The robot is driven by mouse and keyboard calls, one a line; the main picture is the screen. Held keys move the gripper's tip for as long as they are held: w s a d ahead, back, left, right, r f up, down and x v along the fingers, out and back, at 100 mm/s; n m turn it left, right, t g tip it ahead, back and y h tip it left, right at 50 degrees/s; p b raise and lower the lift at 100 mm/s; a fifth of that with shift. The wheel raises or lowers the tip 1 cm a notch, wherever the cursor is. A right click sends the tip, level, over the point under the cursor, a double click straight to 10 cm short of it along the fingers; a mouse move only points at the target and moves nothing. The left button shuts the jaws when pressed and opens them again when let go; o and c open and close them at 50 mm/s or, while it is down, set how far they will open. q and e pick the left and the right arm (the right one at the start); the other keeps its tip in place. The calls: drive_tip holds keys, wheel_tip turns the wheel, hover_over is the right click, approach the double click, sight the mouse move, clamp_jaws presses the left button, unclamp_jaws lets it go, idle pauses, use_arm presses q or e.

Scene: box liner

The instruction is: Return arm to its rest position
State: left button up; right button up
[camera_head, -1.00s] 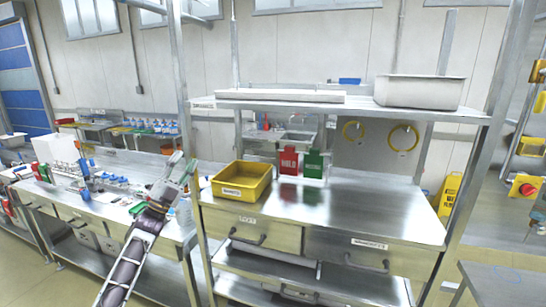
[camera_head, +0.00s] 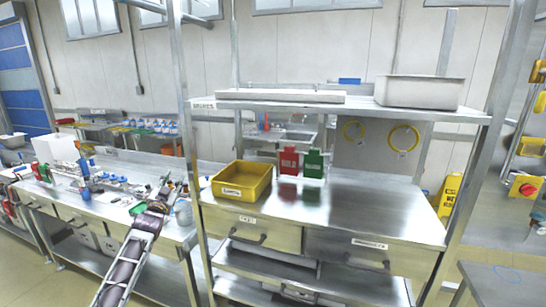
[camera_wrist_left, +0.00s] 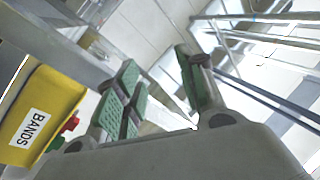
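My left arm comes up from the bottom left in the head view. Its left gripper (camera_head: 169,187) is small there, in front of the left workbench and left of the shelf post. In the left wrist view the two green-padded fingers of the left gripper (camera_wrist_left: 160,90) stand apart with nothing between them, so it is open and empty. The yellow bin (camera_head: 231,193) stands on the metal counter to the right of the gripper, apart from it. It also shows at the left edge of the wrist view (camera_wrist_left: 52,103), labelled BANDS. My right gripper is not in view.
The shelf unit's post (camera_head: 186,150) stands close to the right of my left arm. The left workbench (camera_head: 118,216) carries small bottles and tools. Floor at the lower left is clear.

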use_arm(q)
drive_tip(key=s+d+f+n+g+b, duration=0.1)
drive_tip(key=s+f+g, duration=0.2)
drive_tip(key=f, duration=1.3)
drive_tip(key=s+f+n+g, duration=0.1)
drive_tip(key=s+f+g, duration=0.2)
drive_tip(key=f, duration=1.2)
drive_tip(key=s+d+f+g, duration=0.1)
drive_tip(key=s+f, duration=0.5)
drive_tip(key=f, duration=0.3)
drive_tip(key=s+d+f+g+b, duration=0.15)
drive_tip(key=s+f, duration=0.35)
drive_tip(key=f, duration=0.5)
drive_tip(key=s+d+f+g+p, duration=0.1)
drive_tip(key=s+f+g, duration=0.1)
drive_tip(key=s+f, duration=0.55)
drive_tip(key=s+d+f+g+b, duration=0.1)
drive_tip(key=s+d+f+g, duration=0.15)
drive_tip(key=s+f, duration=1)
drive_tip(key=s+d+f+g, duration=0.1)
drive_tip(key=s+f, duration=0.4)
drive_tip(key=s, duration=0.8)
drive_tip(key=s+d+f+g+b, duration=0.1)
drive_tip(key=s+f, duration=0.5)
drive_tip(key=s, duration=0.7)
drive_tip(key=s+d+f+g, duration=0.3)
drive_tip(key=s+f+g, duration=0.1)
drive_tip(key=s, duration=1)
drive_tip(key=shift+f+h, duration=0.4)
drive_tip(key=shift+f, duration=0.35)
